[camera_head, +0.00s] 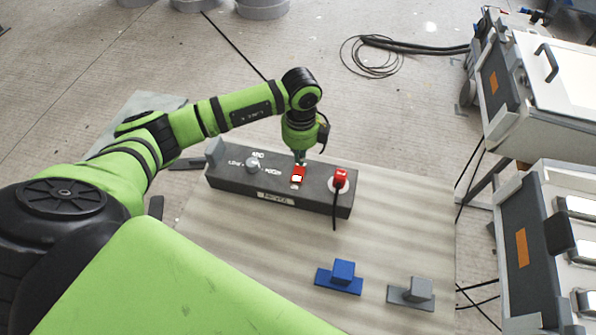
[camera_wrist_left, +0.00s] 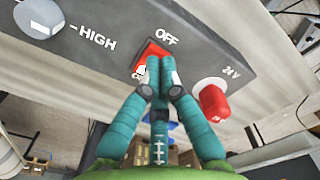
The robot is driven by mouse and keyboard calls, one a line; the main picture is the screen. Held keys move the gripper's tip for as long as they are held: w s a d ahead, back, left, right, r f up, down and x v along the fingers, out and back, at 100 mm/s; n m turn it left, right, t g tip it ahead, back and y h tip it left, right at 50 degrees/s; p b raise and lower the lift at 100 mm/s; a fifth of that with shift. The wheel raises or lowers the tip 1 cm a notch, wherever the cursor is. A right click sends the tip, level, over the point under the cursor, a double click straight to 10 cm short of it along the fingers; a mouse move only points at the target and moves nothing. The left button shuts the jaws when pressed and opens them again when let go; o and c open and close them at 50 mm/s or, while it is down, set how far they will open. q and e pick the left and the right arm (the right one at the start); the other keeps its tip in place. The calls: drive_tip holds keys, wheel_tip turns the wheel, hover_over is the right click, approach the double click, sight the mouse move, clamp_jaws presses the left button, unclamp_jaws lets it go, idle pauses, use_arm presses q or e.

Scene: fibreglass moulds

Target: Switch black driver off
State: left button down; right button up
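The black driver (camera_head: 240,185) is a long dark box lying on the table. Its red switch (camera_head: 298,174) sits on the top face, and in the left wrist view the red switch (camera_wrist_left: 148,58) is beside the "OFF" label. My left gripper (camera_head: 300,160) is right over the switch. In the left wrist view the left gripper (camera_wrist_left: 160,62) has its teal fingers together at the tips, with nothing visible between them. The tips cover part of the switch; I cannot tell whether they touch it. My right gripper is not in view.
A red plug (camera_head: 340,177) with a black cable stands at the driver's right end. A grey knob (camera_head: 252,163) is on the left part. A blue block (camera_head: 341,277) and a grey block (camera_head: 412,292) lie at the table's front right. The table (camera_head: 250,240) between is clear.

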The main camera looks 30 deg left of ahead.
use_arm(q)
drive_tip(key=shift+f+b, duration=0.85)
drive_tip(key=shift+f, duration=0.35)
idle(0.3)
drive_tip(key=shift+r, duration=0.15)
wheel_tip(320, 180, up, 7)
drive_tip(key=p, duration=0.6)
idle(0.6)
